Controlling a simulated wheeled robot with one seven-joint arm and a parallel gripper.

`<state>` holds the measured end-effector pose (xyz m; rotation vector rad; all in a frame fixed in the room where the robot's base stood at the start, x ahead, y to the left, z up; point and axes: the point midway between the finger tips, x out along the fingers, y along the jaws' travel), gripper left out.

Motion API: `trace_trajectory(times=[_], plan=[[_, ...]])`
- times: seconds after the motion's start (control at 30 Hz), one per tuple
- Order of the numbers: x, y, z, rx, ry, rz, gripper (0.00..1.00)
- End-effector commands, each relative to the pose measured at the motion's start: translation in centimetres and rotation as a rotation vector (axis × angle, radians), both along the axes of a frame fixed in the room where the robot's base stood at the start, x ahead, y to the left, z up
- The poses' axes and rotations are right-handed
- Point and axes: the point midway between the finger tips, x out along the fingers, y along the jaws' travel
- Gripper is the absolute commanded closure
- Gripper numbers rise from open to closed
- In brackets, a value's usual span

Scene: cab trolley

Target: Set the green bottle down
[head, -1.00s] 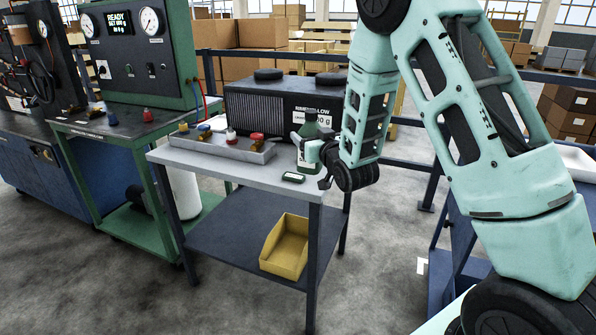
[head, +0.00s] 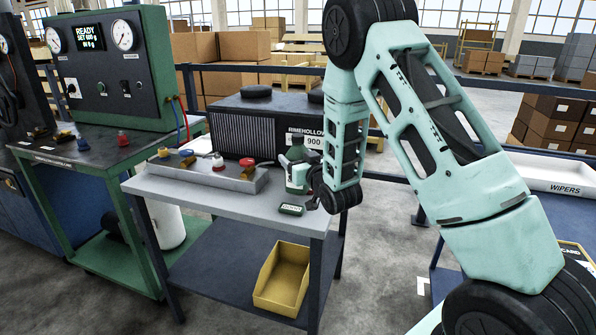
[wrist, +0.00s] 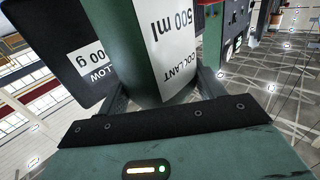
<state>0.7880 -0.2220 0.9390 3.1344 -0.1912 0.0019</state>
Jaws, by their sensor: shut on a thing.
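The green bottle (head: 297,187) is in my gripper (head: 298,173), over the back right part of the grey trolley top (head: 228,201). In the wrist view the bottle (wrist: 130,45) stands between the two fingers, and its white label reads "COOLANT 500 ml". My gripper is shut on it. The bottle looks roughly upright. My gripper and wrist hide part of it in the head view, and I cannot tell whether its base touches the top.
A black machine (head: 255,133) stands behind. A yellow bin (head: 281,278) sits on the lower shelf. The top's front left is clear.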

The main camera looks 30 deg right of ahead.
Motion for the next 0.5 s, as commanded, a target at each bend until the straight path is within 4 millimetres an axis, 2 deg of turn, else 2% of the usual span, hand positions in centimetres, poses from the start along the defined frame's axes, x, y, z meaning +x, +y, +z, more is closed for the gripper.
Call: trace_trajectory(times=[0.1,0.2,0.5], plan=[[0.0,0.0,-1.9,0.0,0.002,0.0,0.73],[0.0,0.0,-2.9,0.0,0.0,0.0,0.73],[0.0,0.0,-3.3,0.0,-0.003,-0.001,0.73]])
